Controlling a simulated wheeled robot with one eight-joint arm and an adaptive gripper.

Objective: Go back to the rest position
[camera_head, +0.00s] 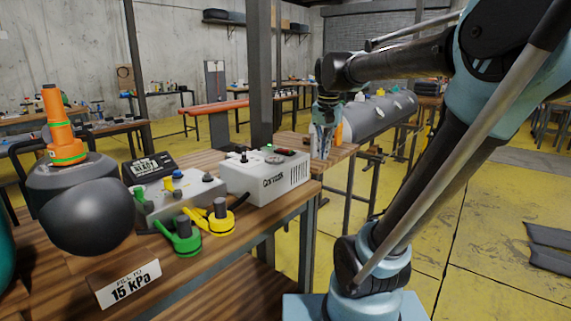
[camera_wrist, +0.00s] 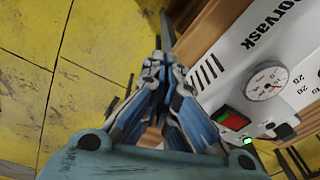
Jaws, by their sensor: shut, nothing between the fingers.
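My gripper (camera_head: 321,155) hangs pointing down at the far right end of the wooden workbench, just beyond the white pump box (camera_head: 266,177). In the wrist view the blue-grey fingers of my gripper (camera_wrist: 159,58) are drawn together at the tips with nothing between them. The white box also shows close by on the right of the wrist view (camera_wrist: 232,68), with its round gauge (camera_wrist: 266,84), red switch (camera_wrist: 231,118) and a lit green light. I cannot tell the exact gap between fingers and box.
On the bench (camera_head: 245,235) are a green-handled valve fitting (camera_head: 183,238), a yellow one (camera_head: 219,219), a grey device with knobs, a "15 kPa" sign (camera_head: 130,284) and a dark tube with an orange cone (camera_head: 56,119). A grey inflatable tube (camera_head: 375,116) lies behind.

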